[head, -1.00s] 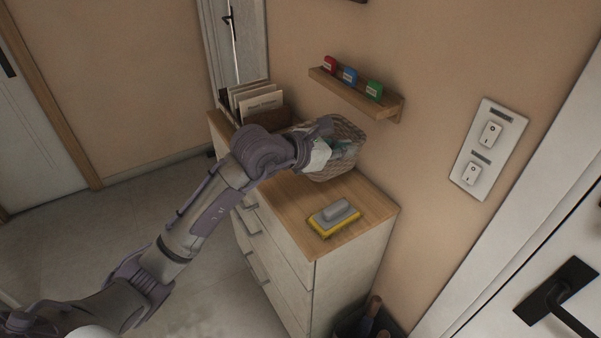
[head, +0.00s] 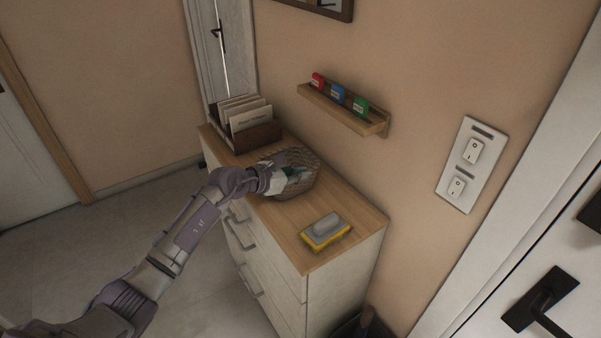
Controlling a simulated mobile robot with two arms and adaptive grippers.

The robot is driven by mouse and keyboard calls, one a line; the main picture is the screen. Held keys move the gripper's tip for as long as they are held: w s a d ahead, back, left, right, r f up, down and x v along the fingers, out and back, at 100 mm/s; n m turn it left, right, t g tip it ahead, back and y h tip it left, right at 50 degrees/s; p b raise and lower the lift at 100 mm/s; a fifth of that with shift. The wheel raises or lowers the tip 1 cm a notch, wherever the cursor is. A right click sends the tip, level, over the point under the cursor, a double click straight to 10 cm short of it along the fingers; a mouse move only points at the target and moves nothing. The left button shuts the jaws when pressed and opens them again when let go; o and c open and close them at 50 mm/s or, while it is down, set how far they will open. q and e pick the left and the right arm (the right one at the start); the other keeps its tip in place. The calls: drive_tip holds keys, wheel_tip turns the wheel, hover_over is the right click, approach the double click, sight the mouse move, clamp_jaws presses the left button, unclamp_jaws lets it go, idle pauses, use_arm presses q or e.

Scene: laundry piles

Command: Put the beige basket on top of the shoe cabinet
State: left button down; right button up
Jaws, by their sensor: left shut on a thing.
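The beige woven basket (head: 304,174) is at the top of the shoe cabinet (head: 354,221), between the letter holder and the brush. It looks upright and at the level of the wooden top; whether its base touches the wood I cannot tell. Something white and green shows inside it. My left gripper (head: 274,181) is shut on the basket's near left side, and its fingers partly hide that rim. The cabinet has light drawers with grey handles. My right gripper is not in view.
A wooden letter holder (head: 254,136) with papers stands at the cabinet's far end. A grey and yellow brush (head: 326,231) lies near the front end. A wall shelf (head: 343,109) with red, blue and green items hangs above. A dark container (head: 362,328) stands beside the cabinet.

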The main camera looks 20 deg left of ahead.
use_arm(q)
drive_tip(key=c, duration=1.7)
unclamp_jaws()
drive_tip(key=shift+f, duration=0.1)
drive_tip(key=o, duration=0.4)
drive_tip(key=b+v, duration=0.2)
drive_tip(key=v, duration=1)
